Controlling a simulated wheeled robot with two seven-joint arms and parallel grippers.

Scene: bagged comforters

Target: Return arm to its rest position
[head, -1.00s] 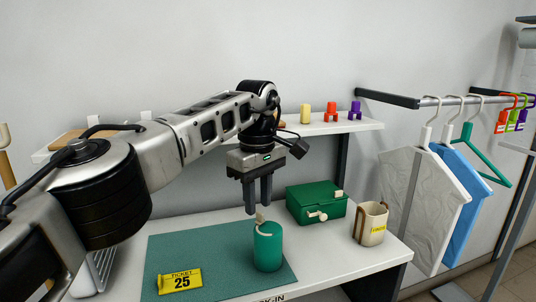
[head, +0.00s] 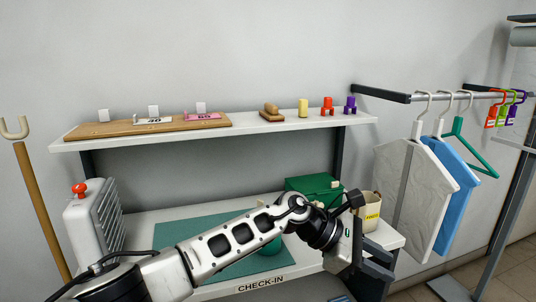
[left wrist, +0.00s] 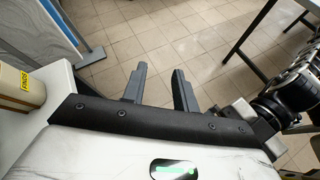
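My left arm reaches across the front of the check-in counter (head: 140,222) in the head view. Its gripper (head: 372,278) hangs at the counter's front right corner, low and pointing down. The left wrist view shows its two fingers (left wrist: 160,88) apart with bare floor tiles between them, so it is open and empty. My right gripper shows in neither view. A dark jointed arm part at the right of the left wrist view looks like mine.
A green box (head: 312,186) and a cream labelled container (head: 371,210) stand on the counter near my left gripper. Bagged comforters (head: 412,190) hang on the rail at right. Tiled floor (left wrist: 130,30) is open beyond.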

